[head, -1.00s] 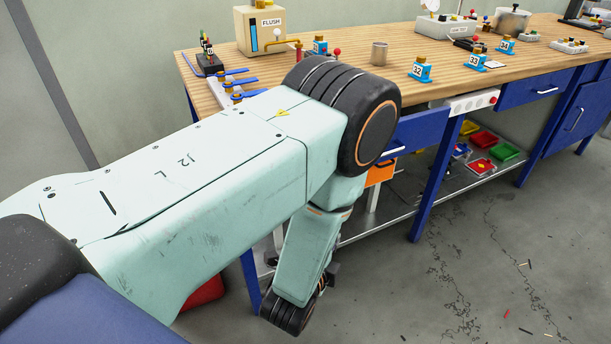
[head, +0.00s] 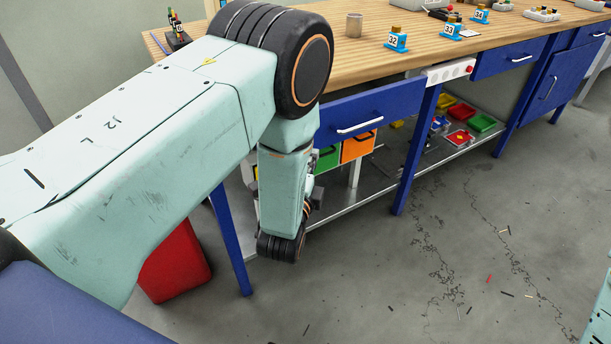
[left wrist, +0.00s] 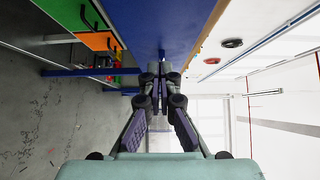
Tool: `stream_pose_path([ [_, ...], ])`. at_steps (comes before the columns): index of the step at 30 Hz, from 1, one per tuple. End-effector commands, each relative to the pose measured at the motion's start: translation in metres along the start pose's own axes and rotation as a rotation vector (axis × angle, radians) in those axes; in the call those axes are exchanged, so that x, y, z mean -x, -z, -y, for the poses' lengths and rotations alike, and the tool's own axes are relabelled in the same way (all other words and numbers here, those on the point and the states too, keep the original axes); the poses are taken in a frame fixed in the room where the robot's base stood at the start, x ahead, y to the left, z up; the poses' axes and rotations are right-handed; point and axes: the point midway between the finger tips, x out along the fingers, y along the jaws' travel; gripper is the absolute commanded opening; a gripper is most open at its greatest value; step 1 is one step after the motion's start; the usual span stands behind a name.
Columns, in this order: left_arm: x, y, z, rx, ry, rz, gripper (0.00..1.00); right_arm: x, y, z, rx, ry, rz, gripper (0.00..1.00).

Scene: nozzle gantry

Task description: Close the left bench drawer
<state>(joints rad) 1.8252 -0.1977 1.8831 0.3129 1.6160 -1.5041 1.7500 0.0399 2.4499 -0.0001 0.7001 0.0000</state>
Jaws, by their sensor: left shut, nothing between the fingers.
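The left bench drawer (head: 365,112) has a blue front with a pale bar handle (head: 360,127). Its front appears to stand out a little from the bench, with a dark gap under the worktop edge. My left gripper (head: 314,195) is partly hidden behind my forearm, low and left of the drawer front in the head view. In the left wrist view my left gripper (left wrist: 160,76) is shut and empty, its tips pointing at a blue panel (left wrist: 160,25). I cannot tell whether they touch it. My right gripper is not in view.
The wooden worktop (head: 355,62) carries a metal cup (head: 354,25) and numbered blue blocks. Below are orange (head: 356,147) and green bins and a metal shelf (head: 340,208). A red box (head: 175,262) stands by the blue bench leg (head: 232,245). The floor in front is mostly clear.

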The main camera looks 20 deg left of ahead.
Motion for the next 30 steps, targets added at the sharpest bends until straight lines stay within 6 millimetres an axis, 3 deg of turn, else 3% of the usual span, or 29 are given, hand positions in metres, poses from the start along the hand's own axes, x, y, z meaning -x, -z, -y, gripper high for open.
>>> stream_pose_path([
  [3,-0.022,-0.002,-0.001,0.001,0.004,0.003,0.00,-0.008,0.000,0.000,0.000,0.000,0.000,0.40],
  [9,-0.039,-0.023,-0.001,0.001,0.001,0.005,0.00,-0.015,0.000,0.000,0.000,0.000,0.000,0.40],
  [25,-0.047,-0.030,0.000,0.000,0.000,0.002,0.00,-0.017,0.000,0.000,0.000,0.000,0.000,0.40],
  [30,-0.062,-0.046,0.000,0.003,0.002,0.006,0.00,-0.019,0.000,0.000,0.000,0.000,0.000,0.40],
])
